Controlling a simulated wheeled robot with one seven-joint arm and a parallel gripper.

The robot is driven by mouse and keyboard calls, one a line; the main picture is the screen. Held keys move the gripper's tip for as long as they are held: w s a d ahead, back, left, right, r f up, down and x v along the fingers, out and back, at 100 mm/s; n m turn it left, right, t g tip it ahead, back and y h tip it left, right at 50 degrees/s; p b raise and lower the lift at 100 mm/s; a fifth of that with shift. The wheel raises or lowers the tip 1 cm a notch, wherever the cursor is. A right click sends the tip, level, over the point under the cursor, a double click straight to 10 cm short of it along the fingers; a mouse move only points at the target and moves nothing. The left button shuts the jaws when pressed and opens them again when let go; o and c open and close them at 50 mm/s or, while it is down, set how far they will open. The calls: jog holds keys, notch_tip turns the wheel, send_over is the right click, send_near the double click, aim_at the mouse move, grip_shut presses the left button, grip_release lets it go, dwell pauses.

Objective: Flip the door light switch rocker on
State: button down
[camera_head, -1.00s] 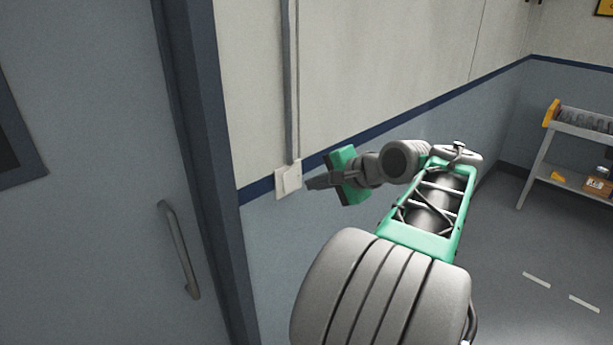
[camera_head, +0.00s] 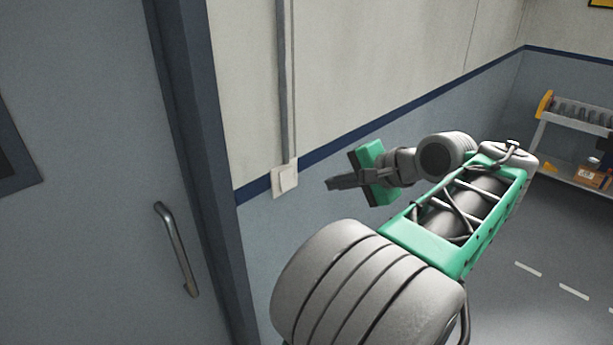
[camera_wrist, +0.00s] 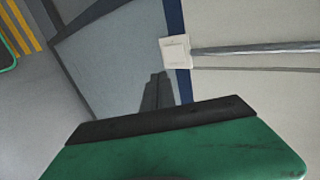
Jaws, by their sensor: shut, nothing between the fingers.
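The light switch (camera_head: 284,180) is a white square plate with a rocker, on the wall at the lower end of a grey conduit, right of the door frame. It also shows in the wrist view (camera_wrist: 175,52), upper middle, with nothing in front of it. My gripper (camera_head: 330,184) is shut and empty, to the right of the switch in the head view, with a visible gap between fingertips and plate. In the wrist view its dark fingers (camera_wrist: 157,88) point up toward the area left of and below the switch. I cannot tell the rocker's position clearly.
A grey door with a bar handle (camera_head: 177,250) and dark blue frame (camera_head: 205,170) stands left of the switch. A shelf cart (camera_head: 575,145) with bins stands at the far right. The wall around the switch is clear apart from the conduit (camera_head: 284,80).

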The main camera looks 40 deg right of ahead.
jog(key=b, duration=0.3)
send_near(289, 186)
jog(key=x, duration=0.6)
jog(key=shift+w, duration=0.15)
